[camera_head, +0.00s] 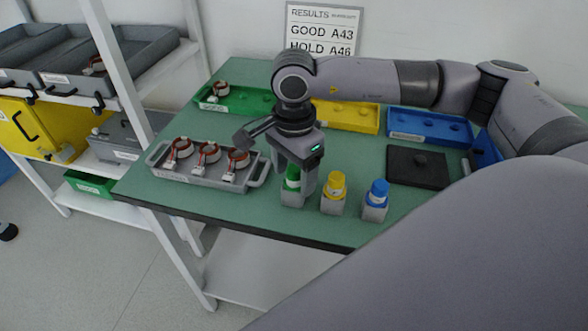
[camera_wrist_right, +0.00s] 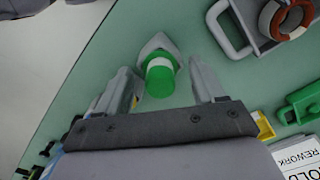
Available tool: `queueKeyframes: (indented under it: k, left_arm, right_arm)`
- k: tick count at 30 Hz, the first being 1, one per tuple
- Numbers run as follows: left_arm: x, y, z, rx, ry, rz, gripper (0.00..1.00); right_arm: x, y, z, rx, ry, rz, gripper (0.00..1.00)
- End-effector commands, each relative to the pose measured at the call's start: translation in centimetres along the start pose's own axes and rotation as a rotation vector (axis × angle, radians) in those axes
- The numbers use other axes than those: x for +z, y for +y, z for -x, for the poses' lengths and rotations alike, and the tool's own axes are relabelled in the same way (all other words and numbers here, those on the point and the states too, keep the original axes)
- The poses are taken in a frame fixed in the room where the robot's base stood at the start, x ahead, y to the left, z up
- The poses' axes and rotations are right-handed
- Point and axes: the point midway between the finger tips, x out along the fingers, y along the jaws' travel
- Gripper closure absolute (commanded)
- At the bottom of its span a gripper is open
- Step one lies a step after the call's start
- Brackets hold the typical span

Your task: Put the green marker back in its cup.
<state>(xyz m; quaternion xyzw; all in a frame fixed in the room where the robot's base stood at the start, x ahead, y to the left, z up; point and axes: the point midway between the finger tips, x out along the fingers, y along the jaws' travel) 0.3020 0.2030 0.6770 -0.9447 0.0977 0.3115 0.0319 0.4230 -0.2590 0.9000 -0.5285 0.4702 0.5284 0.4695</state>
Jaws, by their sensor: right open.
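The green marker (camera_head: 292,184) stands upright in a small grey cup (camera_head: 292,200) near the table's front edge. My right gripper (camera_head: 300,190) is open and points down at it, with the fingers on either side of the marker. In the right wrist view the green marker (camera_wrist_right: 160,76) is between the two spread fingers (camera_wrist_right: 160,84), with visible gaps on both sides. The grey cup (camera_wrist_right: 157,43) shows behind its white band. Part of the marker and cup is hidden by a finger in the head view. My left gripper is not in view.
A yellow marker (camera_head: 336,186) and a blue marker (camera_head: 377,193) stand in grey cups to the right. A grey tray (camera_head: 200,181) with copper-wound stators is close on the left. Green, yellow (camera_head: 346,117) and blue trays and a dark pad (camera_head: 418,168) lie behind.

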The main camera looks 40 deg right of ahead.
Motion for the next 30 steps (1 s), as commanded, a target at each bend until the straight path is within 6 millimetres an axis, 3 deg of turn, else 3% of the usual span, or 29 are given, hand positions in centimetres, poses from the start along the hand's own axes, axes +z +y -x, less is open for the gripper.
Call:
queueKeyframes:
  k: [7,15,21,30]
  left_arm:
    - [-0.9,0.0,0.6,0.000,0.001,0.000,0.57]
    - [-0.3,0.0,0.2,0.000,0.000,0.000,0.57]
    - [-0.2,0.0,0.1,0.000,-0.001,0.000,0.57]
    - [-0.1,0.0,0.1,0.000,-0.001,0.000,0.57]
  right_arm:
    - [0.0,-0.1,1.7,-0.004,-0.001,0.000,0.32]
    - [0.0,-0.1,7.9,-0.006,0.000,0.001,0.32]
    - [0.0,-0.1,11.4,-0.003,0.000,0.001,0.32]
    - [0.0,0.0,12.9,0.000,0.000,0.000,0.32]
